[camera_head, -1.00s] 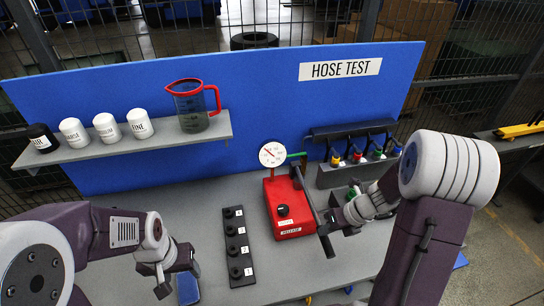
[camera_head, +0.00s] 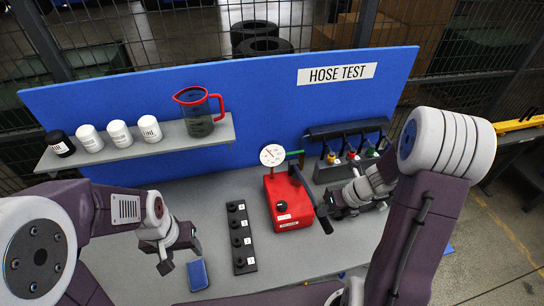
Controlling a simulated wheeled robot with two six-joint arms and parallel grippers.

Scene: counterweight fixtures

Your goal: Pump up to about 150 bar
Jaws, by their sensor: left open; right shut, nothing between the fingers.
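A red hand pump (camera_head: 290,211) with a black release knob (camera_head: 282,206) stands on the grey bench. Its round white gauge (camera_head: 272,155) is at the back; the needle reading is too small to tell. The pump's black lever (camera_head: 308,188) runs along its right side toward the front. My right gripper (camera_head: 329,211) is shut and empty at the right of the lever's front end; I cannot tell whether it touches it. My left gripper (camera_head: 180,259) is open and empty above the bench, left of the black numbered strip.
The black strip (camera_head: 241,238) with several knobs lies left of the pump. A blue flat object (camera_head: 198,275) lies by my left gripper. Hoses with coloured fittings (camera_head: 352,155) hang at the back right. A shelf (camera_head: 180,139) holds a red-rimmed jug (camera_head: 199,112) and several bottles.

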